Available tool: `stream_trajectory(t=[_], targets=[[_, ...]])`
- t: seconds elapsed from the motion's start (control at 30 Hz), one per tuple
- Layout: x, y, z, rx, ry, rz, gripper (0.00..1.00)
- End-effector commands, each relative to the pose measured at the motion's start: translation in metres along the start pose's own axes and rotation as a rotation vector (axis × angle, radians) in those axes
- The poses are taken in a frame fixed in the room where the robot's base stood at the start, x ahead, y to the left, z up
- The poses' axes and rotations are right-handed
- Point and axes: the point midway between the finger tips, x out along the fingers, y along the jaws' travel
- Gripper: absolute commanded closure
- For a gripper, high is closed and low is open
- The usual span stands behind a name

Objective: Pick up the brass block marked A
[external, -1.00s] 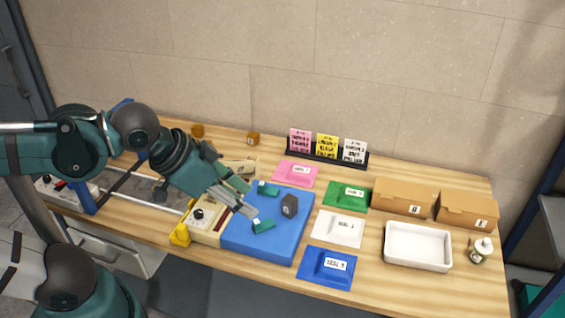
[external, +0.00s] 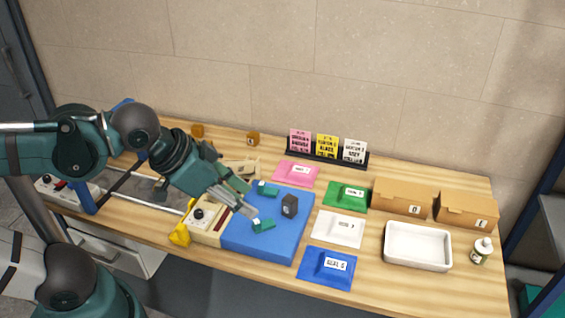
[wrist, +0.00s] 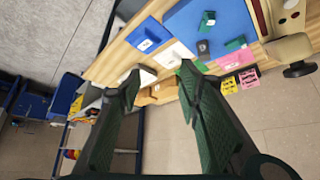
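Two small brass-brown blocks stand at the back of the table in the external view. One (external: 253,138) has a small label whose letter I cannot read. The other (external: 198,131) is left of it, near my arm, and no readable mark shows on it. A dark grey labelled block (external: 290,206) stands upright on the blue mat (external: 285,240); it also shows in the wrist view (wrist: 203,47). My gripper (external: 250,200) is over the mat's left side, apart from both brass-brown blocks. In the wrist view its fingers (wrist: 160,85) are wide apart with nothing between them.
Two teal pieces (external: 263,226) lie on the mat. A press with a knob (external: 205,217) is left of it. Coloured packets (external: 326,268), a white tray (external: 418,246), cardboard boxes (external: 403,196) and a bottle (external: 481,250) stand right. A card rack (external: 326,158) stands at the back.

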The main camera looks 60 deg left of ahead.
Motion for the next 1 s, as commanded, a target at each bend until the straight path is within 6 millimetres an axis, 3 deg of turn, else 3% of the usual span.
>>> stream_trajectory(t=[0.73,1.0], targets=[[0.000,0.000,0.000,-0.001,0.000,-0.001,0.59],[0.001,-0.011,-0.013,-0.021,-0.015,-0.015,0.59]])
